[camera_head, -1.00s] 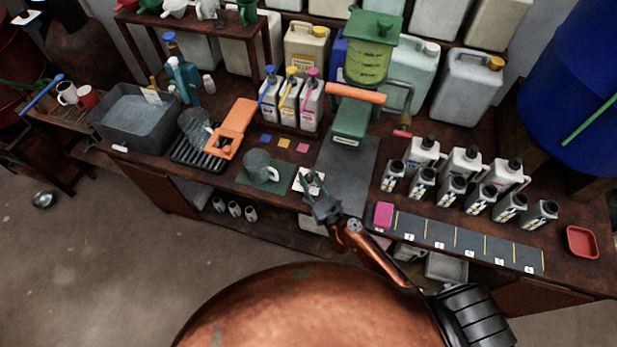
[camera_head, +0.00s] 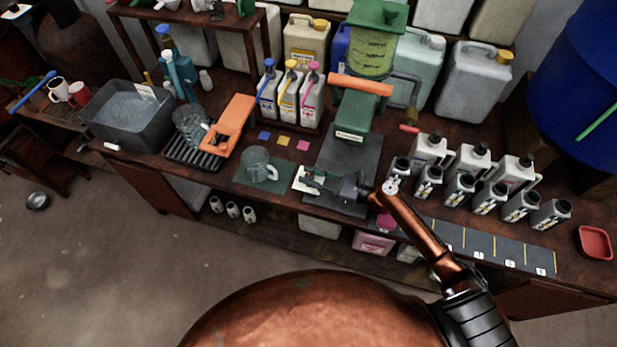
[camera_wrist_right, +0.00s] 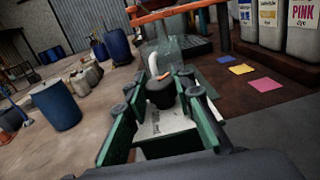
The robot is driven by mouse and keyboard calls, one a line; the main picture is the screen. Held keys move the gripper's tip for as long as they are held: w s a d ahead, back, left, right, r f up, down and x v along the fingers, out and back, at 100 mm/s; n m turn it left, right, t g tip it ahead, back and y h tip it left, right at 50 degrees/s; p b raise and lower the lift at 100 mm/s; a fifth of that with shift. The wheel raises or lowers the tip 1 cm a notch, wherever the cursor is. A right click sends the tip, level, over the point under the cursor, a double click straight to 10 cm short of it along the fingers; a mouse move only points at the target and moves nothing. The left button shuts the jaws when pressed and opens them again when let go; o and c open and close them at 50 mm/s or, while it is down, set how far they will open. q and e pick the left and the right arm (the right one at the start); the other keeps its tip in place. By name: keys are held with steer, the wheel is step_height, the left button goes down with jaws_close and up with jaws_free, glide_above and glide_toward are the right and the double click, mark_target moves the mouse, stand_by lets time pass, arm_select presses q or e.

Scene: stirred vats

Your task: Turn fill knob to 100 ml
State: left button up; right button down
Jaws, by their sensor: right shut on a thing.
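The dark round fill knob (camera_wrist_right: 160,93) stands on a white plate (camera_wrist_right: 166,124) in the right wrist view, between my right gripper's green fingers. In the head view the white plate (camera_head: 300,186) lies near the counter's front edge, and the gripper largely hides the knob. My right gripper (camera_head: 313,179) reaches in from the right and is shut on the knob. A small orange mark shows beside the knob in the wrist view. The scale is too small to read. My left gripper is not in view.
A clear jug (camera_head: 256,164) stands on a green mat just left of the plate. A green dispenser (camera_head: 356,115) with an orange bar stands behind, on a dark mat. Several grey bottles (camera_head: 460,190) stand to the right. An orange stand (camera_head: 232,124) is at the left.

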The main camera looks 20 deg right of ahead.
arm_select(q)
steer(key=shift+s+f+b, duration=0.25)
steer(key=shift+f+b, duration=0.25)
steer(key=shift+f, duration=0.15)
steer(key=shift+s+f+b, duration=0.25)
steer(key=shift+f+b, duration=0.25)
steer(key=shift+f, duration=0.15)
arm_select(e)
steer(key=shift+f+n+g+y, duration=0.1)
steer(key=shift+n+g+y, duration=0.9)
steer(key=shift+g, duration=0.4)
steer(key=c, duration=1.6)
jaws_free()
